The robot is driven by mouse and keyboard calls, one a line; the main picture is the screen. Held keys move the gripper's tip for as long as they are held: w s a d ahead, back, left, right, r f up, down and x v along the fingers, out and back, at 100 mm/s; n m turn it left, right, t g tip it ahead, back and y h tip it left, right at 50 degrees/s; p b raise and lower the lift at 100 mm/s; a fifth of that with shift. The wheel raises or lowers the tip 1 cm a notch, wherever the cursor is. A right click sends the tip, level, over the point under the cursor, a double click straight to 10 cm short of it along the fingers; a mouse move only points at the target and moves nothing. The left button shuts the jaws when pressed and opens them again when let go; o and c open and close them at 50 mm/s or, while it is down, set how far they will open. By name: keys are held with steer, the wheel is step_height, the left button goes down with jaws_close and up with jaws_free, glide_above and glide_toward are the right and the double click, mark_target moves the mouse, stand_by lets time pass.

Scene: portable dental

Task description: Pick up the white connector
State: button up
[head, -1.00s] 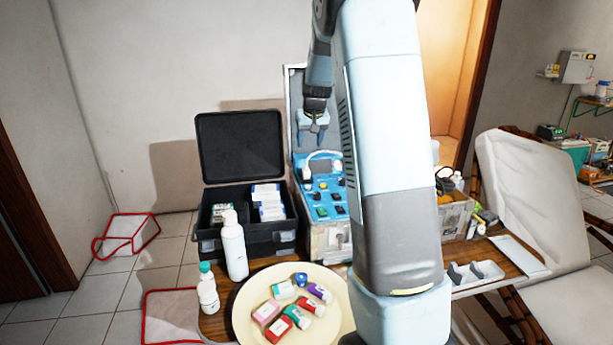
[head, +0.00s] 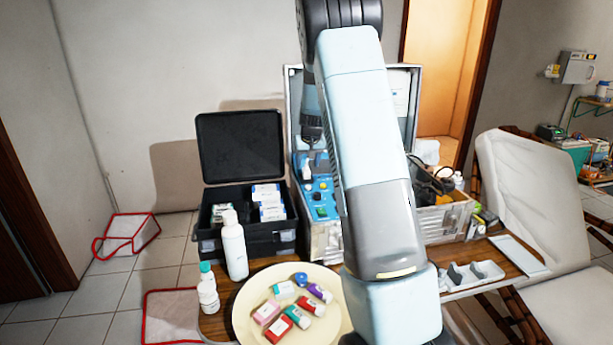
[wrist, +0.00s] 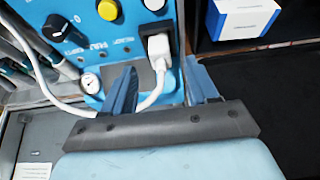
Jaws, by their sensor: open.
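The white connector (wrist: 158,47) sits in a dark socket on the blue panel (wrist: 185,15) in the wrist view. Its white cable (wrist: 152,98) bends down and left from it. My gripper (wrist: 161,70) is open, with one blue finger to the left of the connector and one to the right. The fingertips look apart from it, with no clear contact. In the head view, my gripper (head: 309,160) is low over the blue panel (head: 321,200), and I cannot make out the connector clearly there.
A black knob (wrist: 57,27), a yellow button (wrist: 108,10) and a gauge (wrist: 90,82) are near the connector. The open black case (head: 245,235) stands left of the panel box. A round plate (head: 250,325) with several small bottles is in front.

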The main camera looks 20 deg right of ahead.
mark_target(307, 166)
steer(key=x, duration=0.4)
steer(key=shift+c, duration=0.4)
steer(key=shift+a, duration=0.1)
steer(key=c, duration=1)
steer(key=shift+o, duration=0.2)
steer(key=shift+r, duration=0.1)
